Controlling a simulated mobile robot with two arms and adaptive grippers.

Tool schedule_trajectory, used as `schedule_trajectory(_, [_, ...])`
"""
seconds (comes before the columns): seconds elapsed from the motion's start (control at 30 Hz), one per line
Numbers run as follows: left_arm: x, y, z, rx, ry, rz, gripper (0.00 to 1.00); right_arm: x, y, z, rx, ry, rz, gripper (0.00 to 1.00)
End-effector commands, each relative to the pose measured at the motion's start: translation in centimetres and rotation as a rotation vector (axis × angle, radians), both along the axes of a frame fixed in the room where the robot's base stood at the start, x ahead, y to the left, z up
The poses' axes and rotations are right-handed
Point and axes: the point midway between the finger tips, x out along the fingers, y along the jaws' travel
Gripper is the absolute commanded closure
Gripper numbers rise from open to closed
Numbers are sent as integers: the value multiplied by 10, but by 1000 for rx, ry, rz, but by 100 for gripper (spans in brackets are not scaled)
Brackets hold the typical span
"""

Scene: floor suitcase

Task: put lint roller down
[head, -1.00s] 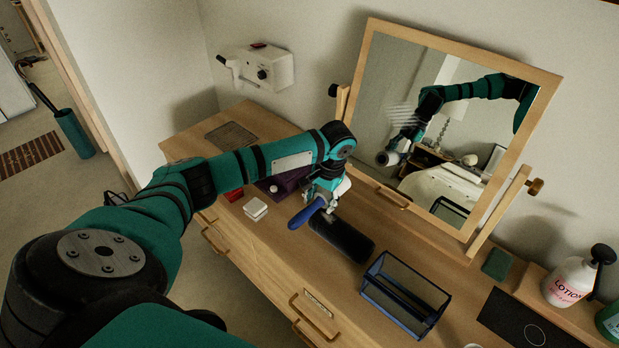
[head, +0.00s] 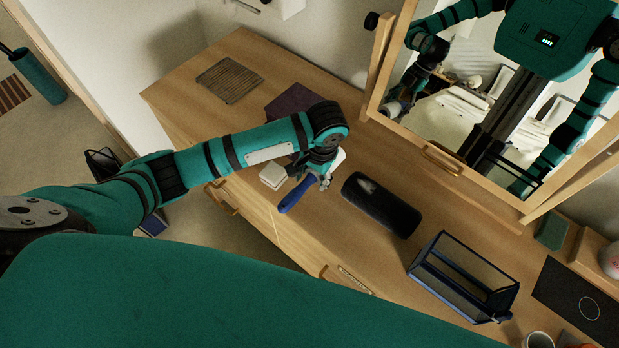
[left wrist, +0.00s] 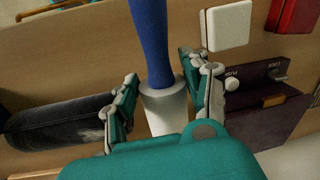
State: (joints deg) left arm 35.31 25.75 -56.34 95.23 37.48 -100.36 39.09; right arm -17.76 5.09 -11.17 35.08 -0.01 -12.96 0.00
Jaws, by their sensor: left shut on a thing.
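The lint roller has a blue handle (head: 297,195) and a white roll; its pale end shows just right of my left gripper in the head view. My left gripper (head: 320,179) is shut on it over the wooden dresser top. In the left wrist view the blue handle (left wrist: 154,45) points away from the gripper, and the fingers (left wrist: 163,98) stand on both sides of the white roll (left wrist: 166,110). Whether the roller touches the dresser top I cannot tell. My right gripper is not in view.
A black cylinder (head: 381,205) lies close right of the roller. A dark open-framed box (head: 462,278) stands farther right. A tilting mirror (head: 432,152) stands at the back. Bare wood lies front left.

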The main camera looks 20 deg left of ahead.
Motion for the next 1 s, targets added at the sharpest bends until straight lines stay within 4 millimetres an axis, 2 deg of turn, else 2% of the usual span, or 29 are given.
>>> schedule_trajectory(0.2, [1, 1, -24, 1, -1, 1, 78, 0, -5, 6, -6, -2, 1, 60])
schedule_trajectory(0.43, [0, 0, -54, 1, 1, 0, 78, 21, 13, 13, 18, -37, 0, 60])
schedule_trajectory(0.57, [1, 1, -59, -1, -3, 0, 78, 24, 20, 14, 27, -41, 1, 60])
schedule_trajectory(0.87, [1, 1, -63, 1, -2, 0, 78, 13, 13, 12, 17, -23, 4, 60])
schedule_trajectory(0.9, [1, 1, -62, 1, -2, 0, 47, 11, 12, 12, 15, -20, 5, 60])
schedule_trajectory(1.0, [1, 1, -62, 1, -2, 0, 34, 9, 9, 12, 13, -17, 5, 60])
